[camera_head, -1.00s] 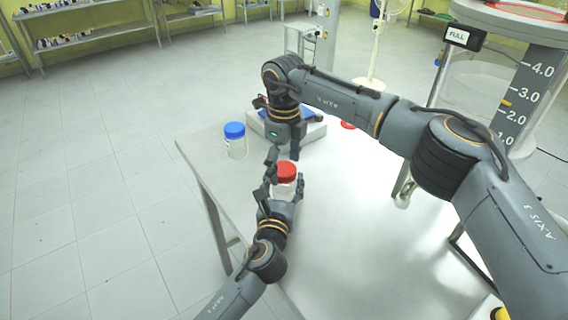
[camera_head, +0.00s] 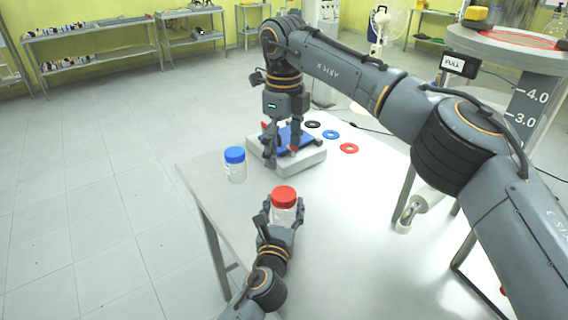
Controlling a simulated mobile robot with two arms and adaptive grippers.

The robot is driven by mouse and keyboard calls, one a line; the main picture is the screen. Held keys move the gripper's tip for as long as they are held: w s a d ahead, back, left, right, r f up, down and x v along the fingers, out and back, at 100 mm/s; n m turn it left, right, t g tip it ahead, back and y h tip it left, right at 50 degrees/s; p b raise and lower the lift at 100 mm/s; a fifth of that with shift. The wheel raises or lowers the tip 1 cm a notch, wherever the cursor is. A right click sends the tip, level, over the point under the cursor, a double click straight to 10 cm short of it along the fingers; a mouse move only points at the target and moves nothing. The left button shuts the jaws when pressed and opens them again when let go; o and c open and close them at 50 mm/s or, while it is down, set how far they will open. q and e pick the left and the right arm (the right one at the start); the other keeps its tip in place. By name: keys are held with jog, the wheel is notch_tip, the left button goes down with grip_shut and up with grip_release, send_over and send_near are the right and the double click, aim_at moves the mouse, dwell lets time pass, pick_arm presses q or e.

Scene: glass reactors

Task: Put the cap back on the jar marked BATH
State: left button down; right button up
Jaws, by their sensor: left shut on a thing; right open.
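A clear jar (camera_head: 281,214) with a red cap (camera_head: 284,195) on its top stands upright near the table's left front part. My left gripper (camera_head: 283,208) is shut around the jar's body, below the cap. My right gripper (camera_head: 281,157) is open and points down at the scale, behind the jar and clear of the red cap. A second clear jar with a blue cap (camera_head: 235,155) stands to the left. I cannot read a BATH mark on either jar.
A scale (camera_head: 306,163) with a blue top (camera_head: 292,137) stands under my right gripper. Black (camera_head: 312,124), blue (camera_head: 331,134) and red (camera_head: 349,148) rings lie beyond it. The table (camera_head: 345,220) is bare to the jar's right. A large vessel stands at the right.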

dwell(0.3)
pick_arm(q)
jog(key=shift+c, duration=1.6)
grip_release()
jog(key=s, duration=0.4)
jog(key=s+a, duration=0.1)
jog(key=s, duration=0.3)
jog(key=s+a, duration=0.1)
jog(key=s, duration=0.3)
